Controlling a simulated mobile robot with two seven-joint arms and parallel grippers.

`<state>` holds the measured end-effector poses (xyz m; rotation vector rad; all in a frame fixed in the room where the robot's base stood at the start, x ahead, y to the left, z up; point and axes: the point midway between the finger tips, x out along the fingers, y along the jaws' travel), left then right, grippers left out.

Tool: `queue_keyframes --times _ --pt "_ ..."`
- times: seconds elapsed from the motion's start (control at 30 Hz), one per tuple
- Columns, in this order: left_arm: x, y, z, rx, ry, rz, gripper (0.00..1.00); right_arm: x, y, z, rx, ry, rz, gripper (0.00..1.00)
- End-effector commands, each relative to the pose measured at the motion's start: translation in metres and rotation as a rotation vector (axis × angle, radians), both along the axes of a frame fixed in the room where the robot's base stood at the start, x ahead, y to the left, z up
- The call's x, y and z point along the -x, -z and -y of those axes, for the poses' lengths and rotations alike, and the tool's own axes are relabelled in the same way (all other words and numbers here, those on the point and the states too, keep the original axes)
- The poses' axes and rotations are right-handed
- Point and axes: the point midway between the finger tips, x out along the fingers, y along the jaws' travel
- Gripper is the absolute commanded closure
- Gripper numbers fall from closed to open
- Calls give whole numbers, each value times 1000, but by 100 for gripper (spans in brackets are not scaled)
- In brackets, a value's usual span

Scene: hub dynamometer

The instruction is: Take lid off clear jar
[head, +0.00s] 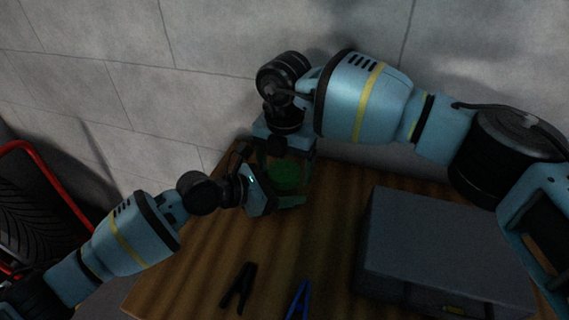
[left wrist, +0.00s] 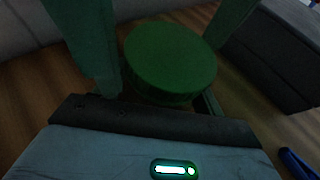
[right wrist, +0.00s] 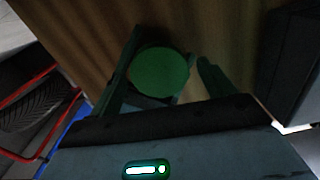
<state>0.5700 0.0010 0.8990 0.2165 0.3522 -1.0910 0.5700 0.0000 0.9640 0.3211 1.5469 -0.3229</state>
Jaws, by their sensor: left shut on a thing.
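The jar's round green lid (head: 285,175) sits near the back edge of the wooden table. It also shows from above in the left wrist view (left wrist: 170,58) and in the right wrist view (right wrist: 160,72). The clear jar's body is hidden or too dark to make out. My left gripper (head: 277,198) reaches in from the left, low beside the lid, and appears shut on the jar below it. My right gripper (head: 285,163) points down over the lid from above. Its fingers stand on either side of the lid, apparently open with gaps.
A large grey case (head: 440,245) stands on the right of the table (head: 200,265). A black clamp-like tool (head: 238,287) and a blue one (head: 298,300) lie at the front. A grey block wall is close behind. A tyre (head: 40,215) in a red frame stands left of the table.

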Motion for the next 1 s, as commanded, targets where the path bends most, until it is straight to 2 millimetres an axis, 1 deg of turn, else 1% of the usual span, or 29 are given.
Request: queue_keyframes --times 0.2,0.3,0.37,0.67,0.8,0.83,0.87,1.0 --pt "0 0 0 -1 1 -1 94 0 0 -1 -2 0 1 17" --pt "0 0 0 -1 1 0 94 0 -3 -1 -3 0 1 17" --pt "0 0 0 -1 1 -1 94 0 -7 -1 -4 0 2 17" --pt "1 0 0 -1 1 -1 94 0 -42 -1 -2 0 3 17" --pt "0 0 0 -1 1 -1 94 0 -45 -1 -2 0 0 17" --pt "0 0 0 -1 1 -1 94 0 -45 -1 -2 0 0 19" --pt "1 0 0 0 1 0 94 0 -46 -1 -2 2 0 19" --pt "0 0 0 -1 1 -1 94 0 -54 -2 -4 66 1 19"
